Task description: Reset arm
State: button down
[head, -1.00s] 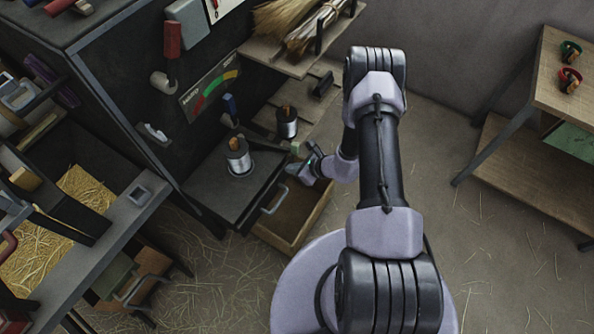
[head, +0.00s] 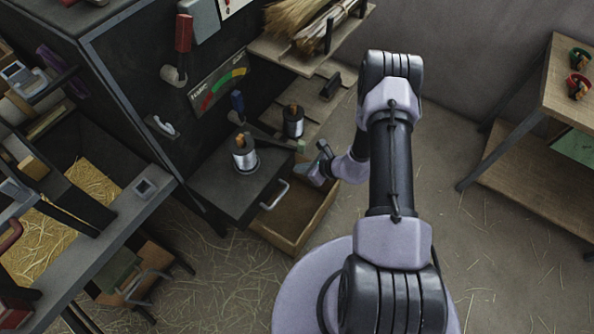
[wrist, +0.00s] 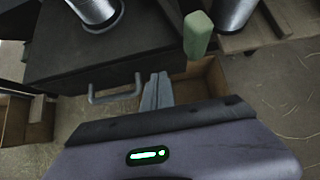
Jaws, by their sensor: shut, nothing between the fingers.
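My gripper (wrist: 157,92) is shut with nothing between its fingers. In the wrist view its fingers point at the open drawer (wrist: 205,78), beside the drawer front with its grey handle. My arm reaches up and away from my round base, with the wrist bent to the left. The fingertips are small and partly dark in the head view.
Straw bundles (head: 315,22) lie on an upper shelf. A wooden table (head: 568,75) stands right; the floor between is open.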

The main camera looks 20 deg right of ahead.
jog(key=p+v, duration=0.4)
jog(key=v, duration=0.7)
jog(key=w+a+r+n+g+y, duration=0.1)
jog(key=a+r+n, duration=0.3)
jog(key=r, duration=0.4)
jog(key=a+r+n+y, duration=0.1)
jog(key=a+r+n, duration=0.2)
jog(key=r, duration=0.6)
jog(key=w+a+r+n+g+y, duration=0.1)
jog(key=a+r+n, duration=0.3)
jog(key=r, duration=0.4)
jog(key=s+a+r+n+g+h, duration=0.1)
jog(key=s+a+r+n, duration=0.2)
jog(key=s+r, duration=0.15)
jog(key=s+a+r+n+h, duration=0.1)
jog(key=s+a+r+n, duration=0.1)
jog(key=s+r+n, duration=0.3)
jog(key=s+d+r+n+t+h, duration=0.1)
jog(key=s+r+n+h, duration=0.3)
jog(key=s+r, duration=0.4)
jog(key=shift+s+d+n+t, duration=0.35)
jog(key=shift+s+n, duration=0.35)
jog(key=shift+s, duration=0.35)
jog(key=shift+a+r, duration=0.1)
